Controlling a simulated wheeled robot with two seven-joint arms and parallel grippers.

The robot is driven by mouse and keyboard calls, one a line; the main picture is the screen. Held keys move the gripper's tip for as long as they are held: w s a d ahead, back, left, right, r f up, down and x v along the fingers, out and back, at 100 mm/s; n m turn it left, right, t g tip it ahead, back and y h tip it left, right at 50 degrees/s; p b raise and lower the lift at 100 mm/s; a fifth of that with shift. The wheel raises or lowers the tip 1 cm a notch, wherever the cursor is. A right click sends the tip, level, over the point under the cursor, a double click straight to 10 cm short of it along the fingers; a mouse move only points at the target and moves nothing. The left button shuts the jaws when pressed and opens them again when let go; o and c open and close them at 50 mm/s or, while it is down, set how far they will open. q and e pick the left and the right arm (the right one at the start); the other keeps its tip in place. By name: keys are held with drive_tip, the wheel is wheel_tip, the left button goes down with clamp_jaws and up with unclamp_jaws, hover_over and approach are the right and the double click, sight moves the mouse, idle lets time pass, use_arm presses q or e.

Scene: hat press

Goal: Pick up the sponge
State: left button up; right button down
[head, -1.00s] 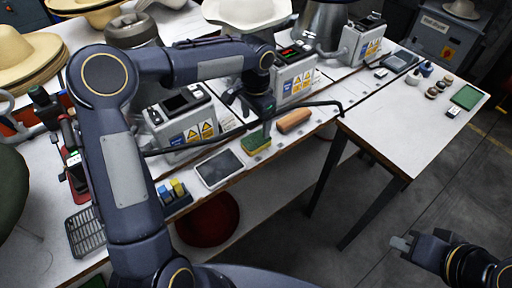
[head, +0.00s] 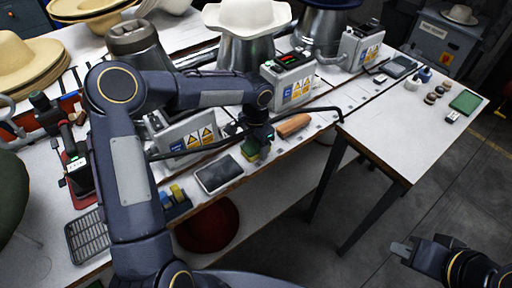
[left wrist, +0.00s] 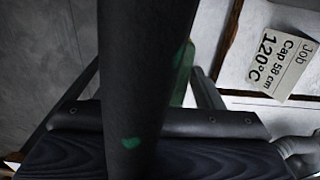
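The sponge (head: 250,150), green and yellow, is at the front edge of the white workbench, right of a dark flat tablet. My left gripper (head: 257,145) reaches down over it in the head view and hides much of it. In the left wrist view a green strip that appears to be the sponge (left wrist: 184,82) shows beside a grey finger. A thick dark bar crosses that view and hides the rest, so I cannot tell whether the fingers are closed on it. My right gripper (head: 401,249) is at the lower right, away from the bench, its opening unclear.
The tablet (head: 218,173) lies left of the sponge and an orange-brown block (head: 293,125) lies right of it. Grey control boxes (head: 289,80) stand behind. A black hose-like bar (head: 318,109) runs close by. A white side table (head: 415,130) stands at the right.

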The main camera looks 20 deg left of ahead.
use_arm(q)
drive_tip(key=c, duration=0.7)
drive_tip(key=shift+o, duration=0.2)
drive_tip(key=shift+r, duration=0.55)
wheel_tip(320, 180, up, 3)
drive_tip(key=shift+d+f, duration=0.15)
drive_tip(key=shift+f, duration=0.05)
drive_tip(key=s+d+r+b, duration=0.1)
drive_tip(key=s+d+r, duration=0.7)
drive_tip(key=d+r, duration=0.1)
drive_tip(key=shift+s+d+r, duration=0.15)
drive_tip(key=shift+s+d, duration=0.25)
drive_tip(key=shift+d, duration=0.4)
